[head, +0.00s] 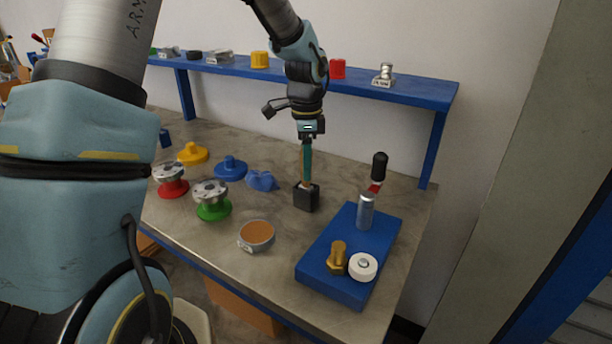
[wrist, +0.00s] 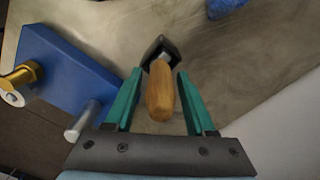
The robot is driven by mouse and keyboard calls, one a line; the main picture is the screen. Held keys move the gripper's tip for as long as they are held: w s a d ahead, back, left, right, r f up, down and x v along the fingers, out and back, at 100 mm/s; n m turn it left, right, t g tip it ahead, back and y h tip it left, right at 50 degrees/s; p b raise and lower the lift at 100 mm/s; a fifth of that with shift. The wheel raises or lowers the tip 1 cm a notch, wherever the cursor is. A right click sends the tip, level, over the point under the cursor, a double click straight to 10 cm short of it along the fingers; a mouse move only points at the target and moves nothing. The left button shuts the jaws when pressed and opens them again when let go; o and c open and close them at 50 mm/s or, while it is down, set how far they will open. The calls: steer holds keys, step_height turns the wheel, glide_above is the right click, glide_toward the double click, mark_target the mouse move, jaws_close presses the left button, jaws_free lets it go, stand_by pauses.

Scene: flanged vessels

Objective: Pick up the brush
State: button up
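The brush stands upright on the bench with its black head (head: 306,198) down. In the wrist view its wooden handle (wrist: 160,95) points up toward the camera, with the dark head (wrist: 160,50) beyond it. My gripper (head: 307,178) is directly above the brush, pointing down, with its fingertips around the handle's height. In the wrist view the two green fingers of my gripper (wrist: 160,74) are apart on either side of the handle. A gap shows on both sides. In the head view the fingers hide most of the handle.
A blue block (head: 318,268) at right bears a metal cylinder (head: 365,212), a brass bolt (head: 338,258) and a white roller (head: 363,267). A black-handled tool (head: 379,168) stands behind it. An orange-topped dish (head: 257,235) and several flanged parts lie left. A blue shelf (head: 420,92) runs behind.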

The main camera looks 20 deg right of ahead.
jaws_close()
steer(key=shift+r, duration=0.15)
stand_by(0.4)
